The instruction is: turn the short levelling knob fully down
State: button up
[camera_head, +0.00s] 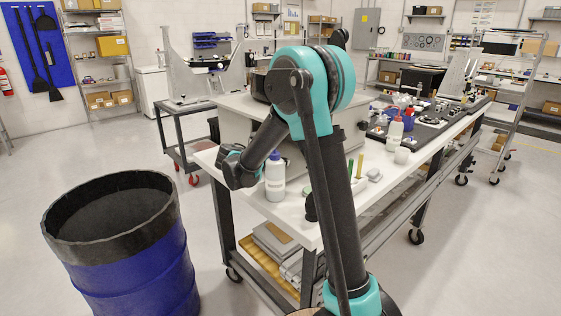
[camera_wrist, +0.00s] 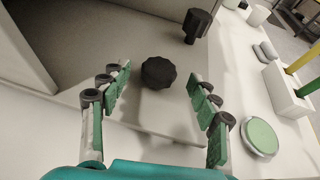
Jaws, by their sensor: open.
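A low, round black knob with a scalloped edge (camera_wrist: 158,73), which I take as the short levelling knob, sits on a pale plate in the wrist view. A taller black knob (camera_wrist: 196,25) stands farther off, up and to the right. My gripper (camera_wrist: 158,80) is open, one finger on each side of the low knob in the picture. I see no contact, and I cannot tell the height between them. In the head view my gripper (camera_head: 236,166) hangs by the left edge of the white bench. I cannot make out either knob there.
On the bench (camera_head: 388,165) stand a white bottle (camera_head: 275,183) and several small items. A green-topped round tin (camera_wrist: 259,137) and a white block with upright sticks (camera_wrist: 287,92) are right of my gripper. A blue drum (camera_head: 130,265) stands on the floor at left.

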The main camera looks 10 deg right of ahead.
jog(key=shift+x, duration=1.45)
jog(key=c, duration=1.2)
jog(key=shift+a+m+g, duration=0.1)
jog(key=shift+m+g, duration=0.3)
jog(key=shift+g, duration=0.1)
jog(key=m+g+h, duration=0.2)
jog(key=shift+w+a+m+g, duration=0.1)
jog(key=shift+w+m+g, duration=0.15)
jog(key=shift+m+g, duration=0.05)
jog(key=shift+w+m+g+h, duration=0.1)
jog(key=shift+m+g+h, duration=0.2)
jog(key=shift+m+g, duration=0.85)
jog(key=shift+w+m+g+h, duration=0.1)
jog(key=shift+m+g+h, duration=0.2)
jog(key=shift+m+g, duration=0.85)
jog(key=shift+g, duration=0.3)
